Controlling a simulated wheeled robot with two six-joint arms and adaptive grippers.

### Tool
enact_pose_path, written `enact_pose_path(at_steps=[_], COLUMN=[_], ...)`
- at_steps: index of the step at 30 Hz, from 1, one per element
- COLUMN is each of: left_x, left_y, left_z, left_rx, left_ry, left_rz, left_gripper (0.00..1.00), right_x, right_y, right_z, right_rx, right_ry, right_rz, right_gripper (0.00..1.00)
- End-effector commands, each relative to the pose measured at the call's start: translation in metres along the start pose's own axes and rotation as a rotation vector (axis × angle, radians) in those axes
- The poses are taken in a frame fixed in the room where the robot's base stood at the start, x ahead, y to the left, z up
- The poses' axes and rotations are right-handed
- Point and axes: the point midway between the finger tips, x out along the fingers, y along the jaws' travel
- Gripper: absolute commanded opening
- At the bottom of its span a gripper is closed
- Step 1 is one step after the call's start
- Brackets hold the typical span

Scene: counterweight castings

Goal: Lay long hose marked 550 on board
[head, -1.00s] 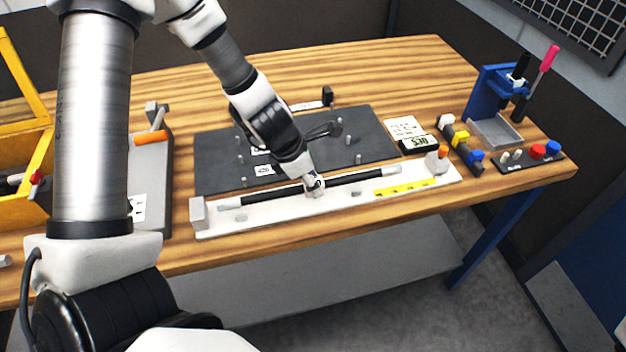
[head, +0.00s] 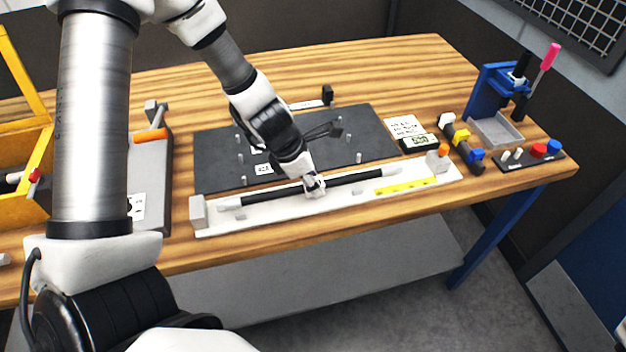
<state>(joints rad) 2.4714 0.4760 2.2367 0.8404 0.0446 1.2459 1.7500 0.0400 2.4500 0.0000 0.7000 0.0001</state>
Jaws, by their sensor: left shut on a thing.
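The long black hose (head: 262,195) with pale end fittings lies lengthwise along or just above the white measuring rail (head: 290,217); a small gap cannot be ruled out. My left gripper (head: 314,187) is shut on the hose near its middle, reaching down from behind. The dark board (head: 220,165) with several short grey pegs and white labels lies directly behind the rail. My left forearm hides part of the board's middle. A small display (head: 420,141) at the rail's right end seems to read 550. My right gripper is not in view.
The rail has a grey end block (head: 198,211) at left and a yellow scale (head: 405,185) at right. A blue press (head: 493,88) and a button panel (head: 530,155) stand at far right. A grey fixture with an orange handle (head: 150,135) and a yellow bin are at left.

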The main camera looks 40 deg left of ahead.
Motion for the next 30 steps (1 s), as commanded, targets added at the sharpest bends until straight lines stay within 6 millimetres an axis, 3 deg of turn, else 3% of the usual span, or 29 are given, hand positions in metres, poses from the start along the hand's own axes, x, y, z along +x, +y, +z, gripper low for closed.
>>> enact_pose_path(at_steps=[30], left_x=[0.0082], left_y=[0.0003], left_z=[-0.0032], left_rx=[0.000], left_ry=[-0.001], left_rz=[0.000], left_gripper=[0.02], right_x=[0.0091], right_y=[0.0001], right_z=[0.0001], right_rx=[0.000], right_ry=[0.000], right_rz=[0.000], right_gripper=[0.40])
